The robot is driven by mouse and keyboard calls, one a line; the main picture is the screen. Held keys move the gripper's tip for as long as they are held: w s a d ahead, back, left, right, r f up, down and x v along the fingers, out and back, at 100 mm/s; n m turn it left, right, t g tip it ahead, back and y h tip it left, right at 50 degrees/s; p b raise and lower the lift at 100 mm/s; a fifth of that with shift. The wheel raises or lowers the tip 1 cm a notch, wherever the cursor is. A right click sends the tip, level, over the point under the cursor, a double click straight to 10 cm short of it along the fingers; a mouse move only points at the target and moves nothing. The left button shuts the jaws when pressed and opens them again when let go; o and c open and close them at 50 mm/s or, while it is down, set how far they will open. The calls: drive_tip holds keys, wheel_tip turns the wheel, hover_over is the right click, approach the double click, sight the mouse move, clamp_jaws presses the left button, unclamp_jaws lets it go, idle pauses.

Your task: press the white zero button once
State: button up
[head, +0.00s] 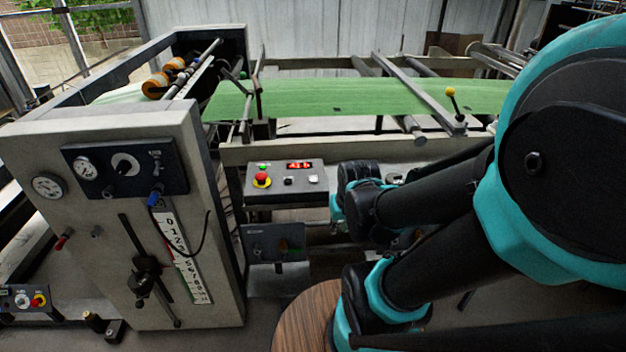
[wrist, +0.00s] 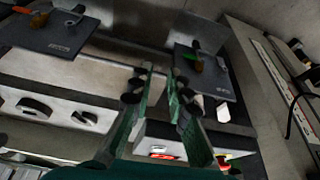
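The white button (head: 313,179) is on the right of the sloped top of a grey control box (head: 258,197) in the head view. A black button (head: 288,180) is to its left, then a red mushroom button on a yellow base (head: 262,180). A lit red display (head: 299,165) sits above them. In the wrist view my gripper (wrist: 161,70) is empty, with a narrow gap between its fingertips. The display (wrist: 164,156) shows low between the fingers; I cannot make out the white button there. In the head view my arm is right beside the box, and my fingers are not clearly visible.
A tall grey cabinet (head: 95,250) with gauges stands left of the box. A green web (head: 340,98) runs across rollers behind it. A dark board (head: 262,240) is below the box. A round wooden top (head: 302,322) is in front.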

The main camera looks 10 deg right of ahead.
clamp_jaws()
idle(1.0)
